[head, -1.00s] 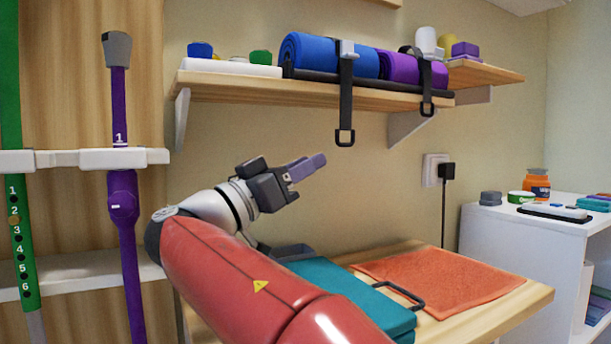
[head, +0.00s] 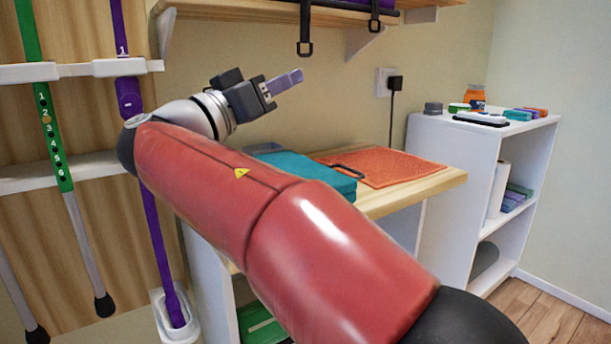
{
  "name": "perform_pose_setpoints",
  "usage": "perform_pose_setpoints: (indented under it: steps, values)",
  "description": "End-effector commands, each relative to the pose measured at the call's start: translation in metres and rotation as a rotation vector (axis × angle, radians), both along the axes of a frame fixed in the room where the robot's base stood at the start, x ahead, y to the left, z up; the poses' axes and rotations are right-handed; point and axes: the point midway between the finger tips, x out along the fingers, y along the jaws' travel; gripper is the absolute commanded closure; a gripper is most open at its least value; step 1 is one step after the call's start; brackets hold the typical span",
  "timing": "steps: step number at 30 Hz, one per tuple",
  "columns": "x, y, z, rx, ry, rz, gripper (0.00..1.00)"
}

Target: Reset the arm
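My red arm reaches up from the lower right in the head view. My gripper (head: 297,76) is at its end, a dark body with lavender-grey fingers pointing right and slightly up. It is in the air in front of the beige wall, above the teal case on the wooden table. The fingers are seen from the side and overlap, so I cannot tell whether they are apart. I see no separate object in them.
The wooden table (head: 437,184) bears a teal case (head: 318,176) and an orange towel (head: 385,165). A white shelf unit (head: 462,150) stands right. Green (head: 55,150) and purple (head: 152,215) poles stand left in a white rack. A wooden wall shelf (head: 270,12) hangs above.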

Motion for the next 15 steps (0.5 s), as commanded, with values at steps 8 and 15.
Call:
perform_pose_setpoints:
  steps: [8,15]
  values:
    - [0.008,-0.057,-0.029,0.02,0.244,-0.029,0.71]
    - [-0.004,-0.132,-0.085,0.085,0.587,-0.031,0.71]
